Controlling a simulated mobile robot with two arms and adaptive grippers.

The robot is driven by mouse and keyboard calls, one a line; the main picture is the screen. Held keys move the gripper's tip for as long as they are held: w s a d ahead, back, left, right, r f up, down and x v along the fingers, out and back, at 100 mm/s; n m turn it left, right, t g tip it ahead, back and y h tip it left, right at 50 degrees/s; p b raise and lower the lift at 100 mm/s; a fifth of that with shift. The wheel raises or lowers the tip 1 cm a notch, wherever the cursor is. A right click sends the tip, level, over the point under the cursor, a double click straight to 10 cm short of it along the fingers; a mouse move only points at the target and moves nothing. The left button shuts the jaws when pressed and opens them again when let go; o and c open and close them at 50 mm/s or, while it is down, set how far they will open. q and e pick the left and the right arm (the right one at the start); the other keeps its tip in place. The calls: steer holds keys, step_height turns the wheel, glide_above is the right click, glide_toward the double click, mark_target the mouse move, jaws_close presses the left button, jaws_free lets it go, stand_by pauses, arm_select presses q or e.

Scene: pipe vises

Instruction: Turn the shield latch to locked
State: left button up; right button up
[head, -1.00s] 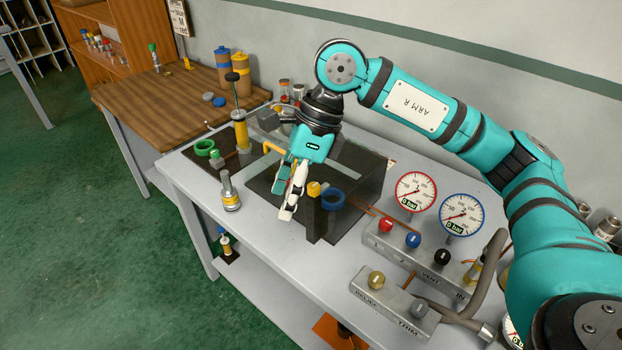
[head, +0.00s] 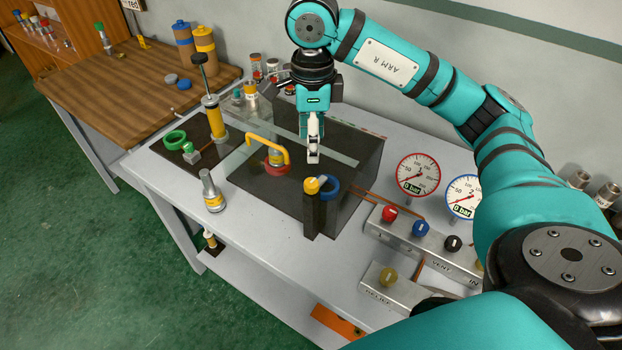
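The shield latch (head: 312,186) is a yellow knob on top of a dark upright post (head: 311,215) at the front corner of the shield. The exact angle of the knob is too small to tell. The shield (head: 352,158) is a see-through box over a dark plate, with a yellow bar handle (head: 268,139). My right gripper (head: 313,156) points down just behind and above the latch in the head view, apart from it. Its fingers overlap from this side, so the gap between them is hidden. Nothing shows in its grasp. My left gripper is not in view.
A blue ring (head: 331,186) sits beside the latch and a red ring (head: 275,168) under the handle. Two gauges (head: 418,174) and a valve block (head: 410,237) stand to the right. A silver fitting (head: 211,190) stands front left.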

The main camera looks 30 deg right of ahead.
mark_target(311, 182)
step_height(311, 182, down, 10)
steer(key=shift+w+p, duration=0.15)
steer(key=shift+p, duration=1.05)
steer(key=shift+w+f, duration=0.1)
steer(key=shift+f, duration=0.6)
jaws_close()
steer(key=shift+f+b, duration=0.2)
steer(key=shift+b, duration=0.4)
steer(key=shift+n+b, duration=0.3)
steer(key=shift+b, duration=0.1)
steer(key=shift+r, duration=0.2)
jaws_free()
steer(key=shift+r, duration=0.1)
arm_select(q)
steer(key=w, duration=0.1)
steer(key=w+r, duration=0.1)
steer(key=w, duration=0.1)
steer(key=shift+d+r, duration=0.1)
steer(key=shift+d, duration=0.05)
arm_select(e)
step_height(311, 182, up, 12)
